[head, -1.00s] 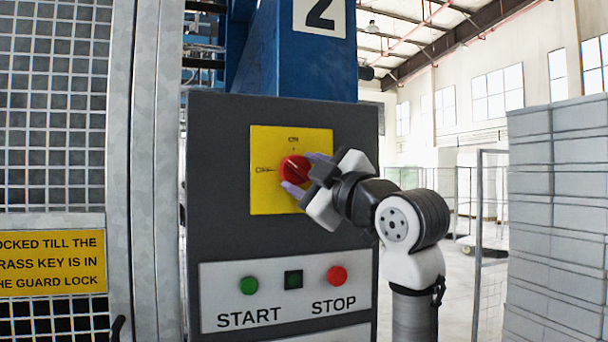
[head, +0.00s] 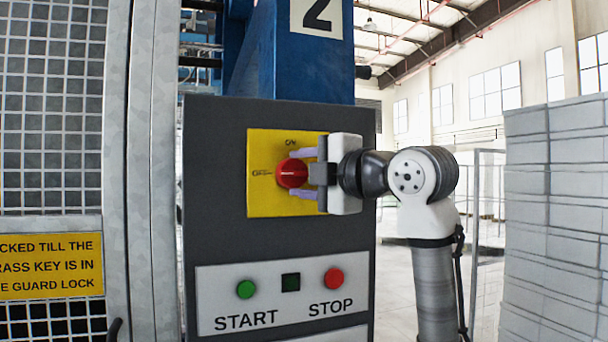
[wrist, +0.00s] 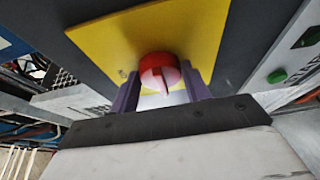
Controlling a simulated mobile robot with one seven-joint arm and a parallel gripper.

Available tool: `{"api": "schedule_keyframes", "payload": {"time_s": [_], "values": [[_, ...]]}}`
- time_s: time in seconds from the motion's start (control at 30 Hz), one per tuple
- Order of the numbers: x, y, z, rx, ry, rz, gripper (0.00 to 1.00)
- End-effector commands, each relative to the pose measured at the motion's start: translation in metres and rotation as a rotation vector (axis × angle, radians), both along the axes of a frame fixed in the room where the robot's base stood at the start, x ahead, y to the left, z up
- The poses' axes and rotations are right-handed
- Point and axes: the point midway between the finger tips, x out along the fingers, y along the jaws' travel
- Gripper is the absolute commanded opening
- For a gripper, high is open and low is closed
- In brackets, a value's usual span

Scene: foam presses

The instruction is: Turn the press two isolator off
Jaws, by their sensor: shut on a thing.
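The red isolator knob (head: 292,173) sits on a yellow plate (head: 262,205) on the dark control box of press two. ON is marked at the top of the plate and OFF at its left. My gripper (head: 303,174) reaches in from the right, with one purple finger above the knob and one below. In the wrist view the fingers lie on either side of the red knob (wrist: 160,72) and are shut on it. In the head view the knob's ridge looks about level, toward OFF; its exact angle is partly hidden.
Below the plate are a green START button (head: 246,289) and a red STOP button (head: 333,278). A mesh guard (head: 52,110) with a yellow sign (head: 50,265) stands left. A stack of grey blocks (head: 555,200) stands right.

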Motion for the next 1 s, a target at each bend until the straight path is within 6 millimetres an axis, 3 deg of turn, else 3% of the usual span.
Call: {"api": "schedule_keyframes", "payload": {"time_s": [0.5,0.53,0.67,1.0], "values": [[0.0001,0.0003,-0.0003,-0.019,-0.004,0.001,0.24],[0.0001,0.0003,-0.0003,-0.018,-0.004,0.001,0.49],[0.0001,0.0003,-0.0002,-0.017,-0.004,0.001,0.66],[-0.0018,-0.0018,-0.0007,-0.017,-0.005,0.000,0.68]]}}
